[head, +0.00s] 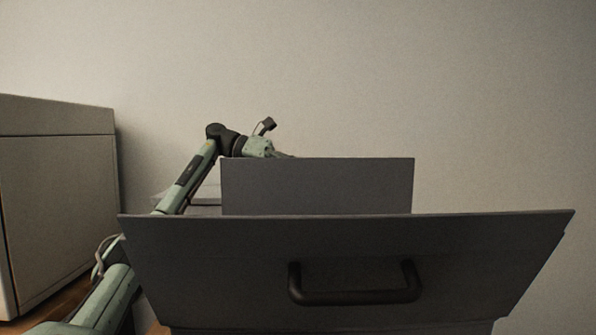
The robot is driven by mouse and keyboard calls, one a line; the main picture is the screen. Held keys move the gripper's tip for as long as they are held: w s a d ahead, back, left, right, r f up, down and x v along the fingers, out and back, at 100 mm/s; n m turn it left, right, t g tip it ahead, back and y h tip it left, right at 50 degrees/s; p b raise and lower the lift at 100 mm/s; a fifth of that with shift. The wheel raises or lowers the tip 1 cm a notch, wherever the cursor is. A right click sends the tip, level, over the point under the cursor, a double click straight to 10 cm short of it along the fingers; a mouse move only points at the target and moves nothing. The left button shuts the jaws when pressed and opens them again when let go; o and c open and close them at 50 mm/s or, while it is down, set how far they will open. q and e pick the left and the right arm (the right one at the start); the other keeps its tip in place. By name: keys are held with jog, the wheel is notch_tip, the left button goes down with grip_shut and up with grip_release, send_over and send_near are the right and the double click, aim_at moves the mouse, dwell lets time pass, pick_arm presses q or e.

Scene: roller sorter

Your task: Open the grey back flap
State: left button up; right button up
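A flat grey panel (318,186), which looks like the back flap, stands upright behind a wider dark grey front panel (220,250). The front panel leans and carries a dark bar handle (355,298). My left arm comes in from the left and reaches over beside the upright panel. My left gripper (283,155) is at the panel's top edge, left of its middle. Its fingers are mostly hidden behind the panel, so I cannot tell whether they touch it or are open. My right gripper is out of view.
A large beige cabinet (60,200) stands at the left. A pale flat object (205,195) shows partly behind my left arm. A plain wall fills the background. The space right of the upright panel looks clear.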

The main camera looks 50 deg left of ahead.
pick_arm(q)
jog(key=v, duration=1.1)
jog(key=shift+a, duration=0.25)
jog(key=shift+s, duration=0.1)
